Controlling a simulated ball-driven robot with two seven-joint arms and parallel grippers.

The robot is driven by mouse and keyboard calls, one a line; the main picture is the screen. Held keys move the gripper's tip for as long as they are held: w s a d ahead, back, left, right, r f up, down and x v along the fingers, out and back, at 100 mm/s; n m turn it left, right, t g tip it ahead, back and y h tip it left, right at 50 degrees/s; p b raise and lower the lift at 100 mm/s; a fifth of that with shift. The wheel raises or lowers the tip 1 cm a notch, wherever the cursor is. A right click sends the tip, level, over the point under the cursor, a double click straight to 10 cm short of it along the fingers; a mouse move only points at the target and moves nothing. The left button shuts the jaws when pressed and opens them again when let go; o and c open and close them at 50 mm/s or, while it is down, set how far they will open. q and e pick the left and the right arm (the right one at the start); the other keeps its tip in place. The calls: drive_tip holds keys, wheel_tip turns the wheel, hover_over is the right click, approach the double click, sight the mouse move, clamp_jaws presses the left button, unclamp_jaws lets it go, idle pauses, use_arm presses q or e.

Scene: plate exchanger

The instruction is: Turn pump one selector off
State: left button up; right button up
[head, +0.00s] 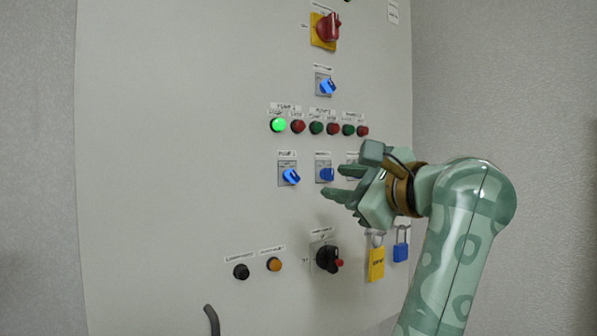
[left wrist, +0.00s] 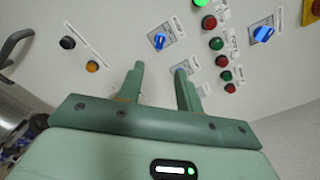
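The pump one selector (head: 290,176) is a blue knob on a grey plate under a "PUMP 1" label, left in the selector row. Its handle is tilted. It also shows in the left wrist view (left wrist: 159,41), beyond the fingertips. My left gripper (head: 337,182) is open and empty, to the right of this selector and apart from it. Its two spread fingers show in the left wrist view (left wrist: 160,69). A second blue selector (head: 325,173) is just beyond the fingertips; one finger partly covers it in the left wrist view. My right gripper is not in view.
Above are a lit green lamp (head: 278,125), several unlit lamps, another blue selector (head: 325,85) and a red rotary switch (head: 327,27). Below are black (head: 241,271) and orange (head: 274,264) buttons, a black rotary switch (head: 327,258), and yellow (head: 376,263) and blue (head: 401,250) padlocks.

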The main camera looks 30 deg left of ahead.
sight(296, 177)
use_arm(q)
drive_tip(key=p+x, duration=0.3)
drive_tip(key=x, duration=0.8)
drive_tip(key=shift+a+r, duration=0.2)
drive_tip(key=shift+a, duration=0.1)
drive_tip(key=shift+w+a+f+p, duration=0.1)
drive_tip(key=shift+w+a+p, duration=0.05)
drive_tip(key=shift+a+p, duration=0.25)
clamp_jaws()
